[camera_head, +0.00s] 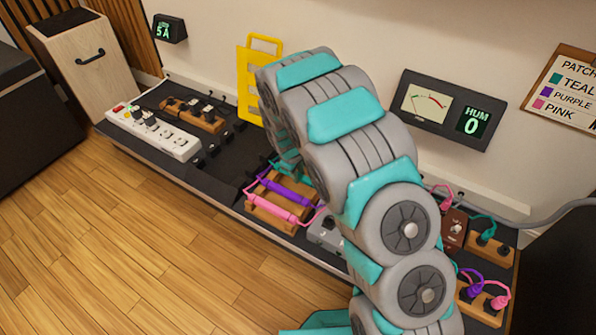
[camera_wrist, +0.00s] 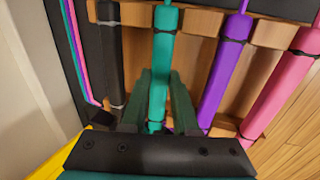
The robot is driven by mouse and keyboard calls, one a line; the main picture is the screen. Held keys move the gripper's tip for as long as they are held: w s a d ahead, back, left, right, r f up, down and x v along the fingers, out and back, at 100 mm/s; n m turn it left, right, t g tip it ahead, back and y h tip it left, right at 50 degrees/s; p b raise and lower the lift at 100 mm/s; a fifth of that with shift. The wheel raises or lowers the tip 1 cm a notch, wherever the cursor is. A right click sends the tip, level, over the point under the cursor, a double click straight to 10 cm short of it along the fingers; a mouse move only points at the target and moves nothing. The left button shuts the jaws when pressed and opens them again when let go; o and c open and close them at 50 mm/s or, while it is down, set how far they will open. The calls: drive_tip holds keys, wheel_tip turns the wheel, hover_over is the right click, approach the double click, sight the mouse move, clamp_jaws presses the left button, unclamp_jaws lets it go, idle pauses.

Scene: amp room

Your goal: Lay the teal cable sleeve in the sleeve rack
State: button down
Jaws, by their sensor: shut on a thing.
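The teal cable sleeve (camera_wrist: 162,52) stands between the two dark fingers of my gripper (camera_wrist: 160,80), which is shut on it, in the wrist view. It lines up with the wooden sleeve rack (camera_wrist: 192,24), between a black sleeve (camera_wrist: 108,60) and a purple sleeve (camera_wrist: 226,68). A pink sleeve (camera_wrist: 285,88) lies farther right. I cannot tell whether the teal sleeve rests on the wood or hangs just above it.
A white power strip (camera_head: 155,133) and a wooden block with plugs (camera_head: 195,115) lie left on the dark board. A yellow frame (camera_head: 250,80) stands behind the rack by the wall. Pedals and plugged cables (camera_head: 482,290) fill the right end. The floor in front is clear.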

drive_tip(key=shift+f, duration=0.1)
drive_tip(key=c, duration=0.6)
unclamp_jaws()
drive_tip(key=p+v, duration=0.1)
drive_tip(key=v, duration=0.6)
drive_tip(key=shift+r, duration=0.35)
